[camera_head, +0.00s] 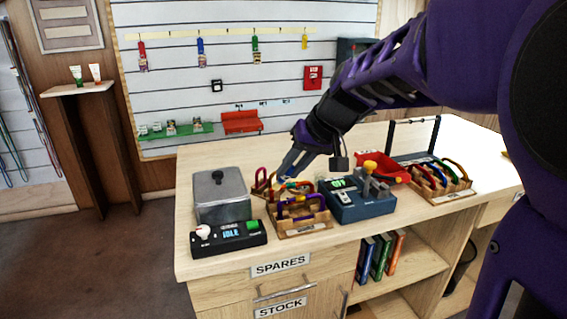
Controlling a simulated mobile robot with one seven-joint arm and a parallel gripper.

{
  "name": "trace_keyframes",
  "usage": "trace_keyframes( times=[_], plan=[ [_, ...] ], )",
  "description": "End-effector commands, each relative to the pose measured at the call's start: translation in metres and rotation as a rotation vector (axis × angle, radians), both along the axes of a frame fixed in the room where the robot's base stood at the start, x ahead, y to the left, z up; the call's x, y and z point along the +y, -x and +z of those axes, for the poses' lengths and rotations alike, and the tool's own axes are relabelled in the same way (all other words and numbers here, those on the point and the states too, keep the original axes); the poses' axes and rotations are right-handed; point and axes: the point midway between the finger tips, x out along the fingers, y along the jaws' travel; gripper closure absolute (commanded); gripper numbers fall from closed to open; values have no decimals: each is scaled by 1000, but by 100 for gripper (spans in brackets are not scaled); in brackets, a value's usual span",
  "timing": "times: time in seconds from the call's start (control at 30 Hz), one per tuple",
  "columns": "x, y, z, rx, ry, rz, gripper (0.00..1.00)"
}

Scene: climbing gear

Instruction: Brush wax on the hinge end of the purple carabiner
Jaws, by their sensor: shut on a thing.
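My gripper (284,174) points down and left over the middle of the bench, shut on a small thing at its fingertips. That thing is too small and hidden to name. Just below the fingertips is a wooden rack (303,229) with upright carabiners, one of them purple (299,202). Its hinge end is too small to make out. A dark red carabiner (262,178) stands on a wooden holder left of the fingertips. I cannot pick out a wax brush for certain.
A grey lidded metal box (221,196) and a black control box (228,238) stand at the left. A blue-grey device (362,207) is right of the rack. Behind it is a red tray (393,174); further right, another carabiner rack (446,193).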

Motion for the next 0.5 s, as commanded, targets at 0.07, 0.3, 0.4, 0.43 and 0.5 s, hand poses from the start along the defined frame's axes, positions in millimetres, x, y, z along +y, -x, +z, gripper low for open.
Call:
trace_keyframes(
  times=[0.07,0.3,0.4,0.43,0.5],
  plan=[
    [0,0,11,-1,0,1,100],
    [0,0,12,-1,0,0,100],
    [0,0,12,-1,0,0,100],
    [0,0,13,-1,0,0,100],
    [0,0,16,-2,0,-1,100]
  ],
)
